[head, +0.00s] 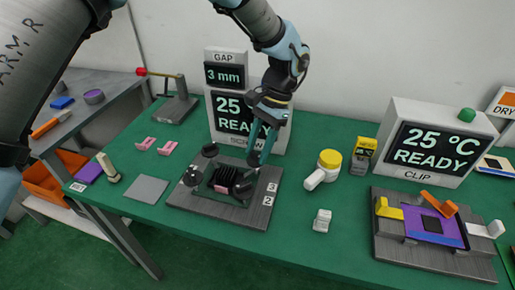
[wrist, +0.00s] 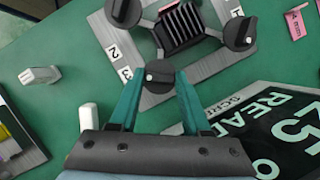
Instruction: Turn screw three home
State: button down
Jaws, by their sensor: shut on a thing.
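The screw fixture (head: 180,202) is a grey plate with a black finned block (head: 222,178) and dark round knobs at its corners. In the wrist view the knob by the label 3 (wrist: 159,74) sits between my gripper's teal fingertips (wrist: 160,80). My gripper (head: 256,158) is shut on this knob, reaching down from above at the plate's far right corner. In the head view the fingers largely hide the knob. Knob two (wrist: 123,12) is by the label 2. Another knob (wrist: 240,33) is at the right.
The SCREW display (head: 229,108) stands close behind the fixture, reading READY. Pink gap pieces (head: 167,148) lie to the left. The clip fixture (head: 430,258) is further right.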

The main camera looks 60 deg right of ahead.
jog(key=shift+m+t, duration=0.4)
jog(key=shift+m, duration=0.7)
jog(key=shift+h, duration=0.3)
jog(key=shift+c, duration=1.8)
grip_release()
jog(key=shift+s, duration=0.1)
jog(key=b+v, duration=0.3)
jog(key=v, duration=0.8)
jog(key=shift+f, duration=0.1)
